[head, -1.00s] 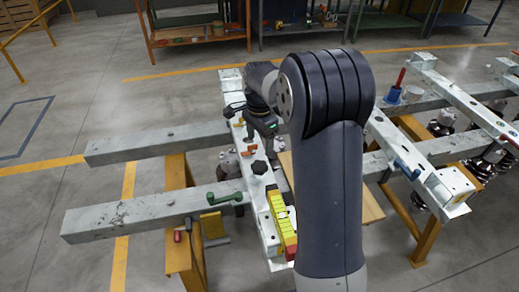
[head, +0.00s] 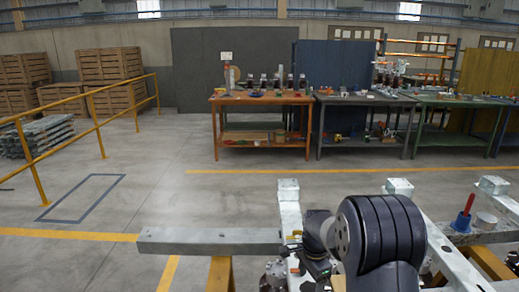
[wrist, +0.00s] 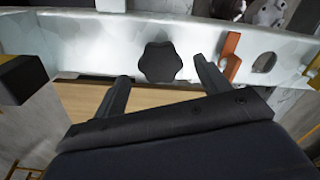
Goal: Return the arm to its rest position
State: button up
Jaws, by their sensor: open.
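My gripper (wrist: 162,72) is open in the wrist view, its two black fingers apart with nothing between them. A black star-shaped knob (wrist: 160,62) on a pale metal crossbeam (wrist: 100,40) shows just beyond the fingertips, apart from them as far as I can tell. An orange-red clip (wrist: 230,58) on the beam is close to the right finger. In the head view my arm is at the lower right, bent down over the frame, and its large dark joint hides part of the crossbeam (head: 289,205). The fingers cannot be made out there.
A long grey beam (head: 210,240) sticks out left on a yellow trestle (head: 221,272). Workbenches (head: 262,100) line the back. A yellow railing (head: 95,115) is at left. The floor between is clear.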

notch_tip(320, 180, down, 2)
jog(key=shift+f, duration=0.2)
dwell(0.5)
